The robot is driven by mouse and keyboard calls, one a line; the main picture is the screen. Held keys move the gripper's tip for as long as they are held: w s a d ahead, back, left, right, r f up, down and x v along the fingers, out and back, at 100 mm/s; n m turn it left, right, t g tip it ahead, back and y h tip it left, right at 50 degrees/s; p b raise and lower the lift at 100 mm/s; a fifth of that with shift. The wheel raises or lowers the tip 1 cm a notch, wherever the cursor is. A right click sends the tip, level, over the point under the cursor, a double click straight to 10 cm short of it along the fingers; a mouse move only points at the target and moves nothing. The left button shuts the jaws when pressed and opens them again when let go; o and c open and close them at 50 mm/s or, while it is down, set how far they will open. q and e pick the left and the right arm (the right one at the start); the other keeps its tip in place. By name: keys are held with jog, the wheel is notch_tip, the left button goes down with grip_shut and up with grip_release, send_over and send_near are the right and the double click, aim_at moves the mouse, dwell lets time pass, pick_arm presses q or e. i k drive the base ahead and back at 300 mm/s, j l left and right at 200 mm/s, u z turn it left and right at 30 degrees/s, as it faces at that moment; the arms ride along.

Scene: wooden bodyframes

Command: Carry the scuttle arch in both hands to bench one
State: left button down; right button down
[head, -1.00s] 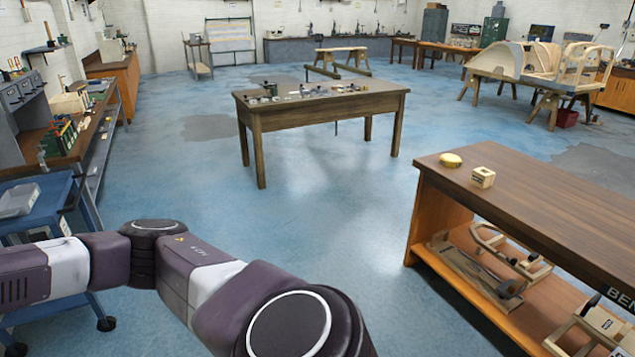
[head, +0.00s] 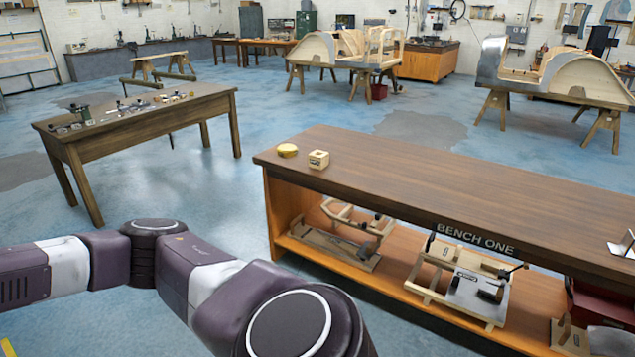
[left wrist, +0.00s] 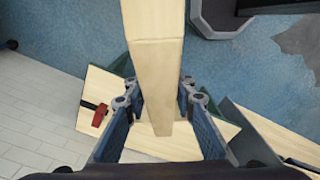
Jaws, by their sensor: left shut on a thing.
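In the left wrist view, my left gripper (left wrist: 160,112) is shut on a pale wooden member (left wrist: 153,65), which runs between its fingers toward the top of the picture. It looks like part of the scuttle arch; its full shape is not shown. The gripper and the arch are out of sight in the head view, where only my left arm shows. My right gripper is in neither view. Bench one (head: 450,185), a dark-topped bench with its name on the front edge, stands ahead on the right. The middle of its top is bare.
A brown table (head: 160,115) stands left. Blue floor (head: 225,215) lies open between them.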

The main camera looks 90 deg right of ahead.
aim_at(462, 200)
jog(key=l+z, duration=0.15)
jog(key=z, duration=3.75)
jog(key=i+j, duration=0.15)
jog(key=i, duration=0.45)
jog(key=i+j, duration=0.15)
jog(key=i, duration=0.45)
jog(key=i+j, duration=0.15)
jog(key=i, duration=0.45)
jog(key=i+j, duration=0.15)
jog(key=i, duration=0.45)
jog(key=i+j, duration=0.1)
jog(key=i, duration=0.5)
jog(key=z, duration=0.05)
